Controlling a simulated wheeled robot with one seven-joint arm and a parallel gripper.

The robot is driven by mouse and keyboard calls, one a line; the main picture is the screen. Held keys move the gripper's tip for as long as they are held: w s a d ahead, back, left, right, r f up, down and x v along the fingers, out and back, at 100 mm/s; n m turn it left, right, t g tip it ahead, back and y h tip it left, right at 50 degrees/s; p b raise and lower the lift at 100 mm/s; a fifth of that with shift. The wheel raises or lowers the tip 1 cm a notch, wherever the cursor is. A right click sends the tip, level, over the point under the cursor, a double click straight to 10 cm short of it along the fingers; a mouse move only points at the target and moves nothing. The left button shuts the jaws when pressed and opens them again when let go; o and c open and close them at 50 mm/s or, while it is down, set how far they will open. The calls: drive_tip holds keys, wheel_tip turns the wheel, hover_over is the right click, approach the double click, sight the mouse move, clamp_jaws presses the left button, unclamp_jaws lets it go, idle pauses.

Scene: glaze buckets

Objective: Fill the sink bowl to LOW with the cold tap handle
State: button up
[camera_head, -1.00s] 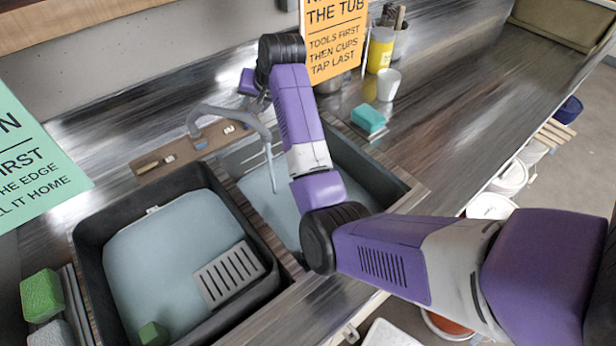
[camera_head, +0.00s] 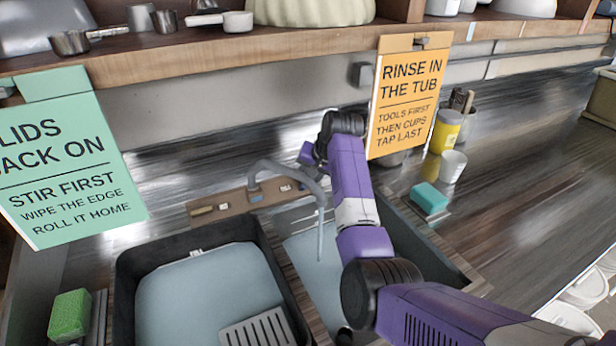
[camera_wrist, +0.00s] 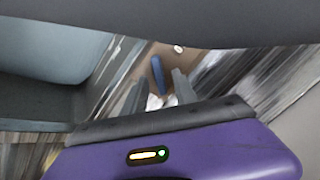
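The sink has a left bowl (camera_head: 128,272) and a right bowl (camera_head: 437,250), both dark-walled with a pale blue surface inside. A grey tap (camera_head: 272,166) arches over the right bowl. A thin pale column, seemingly running water, drops from its spout. My gripper (camera_wrist: 158,92) is at the wooden tap plate (camera_head: 232,203), right of the tap in the head view. In the wrist view its two fingers stand apart, with a blue handle (camera_wrist: 158,72) showing just beyond and between them. I cannot tell whether they touch it. No LOW mark is legible.
A green sponge (camera_head: 69,315) lies left of the sink. A teal sponge (camera_head: 429,198), a white cup (camera_head: 452,166) and a yellow jar (camera_head: 446,131) stand right of it. An orange sign (camera_head: 406,95) hangs behind my wrist. The right counter is mostly bare.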

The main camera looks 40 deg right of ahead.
drive_tip(key=shift+w+f, duration=0.15)
drive_tip(key=shift+f, duration=0.15)
clamp_jaws()
idle(0.3)
drive_tip(key=m+p, duration=0.3)
drive_tip(key=m, duration=0.1)
drive_tip(key=shift+m+t, duration=0.3)
drive_tip(key=shift+m, duration=0.1)
drive_tip(key=m+p, duration=0.2)
drive_tip(key=m, duration=0.1)
drive_tip(key=m+p, duration=0.1)
drive_tip(key=m, duration=0.1)
drive_tip(key=shift+s+d+f+t, duration=0.1)
drive_tip(key=shift+s+f+t, duration=0.1)
drive_tip(key=shift+s+t, duration=0.1)
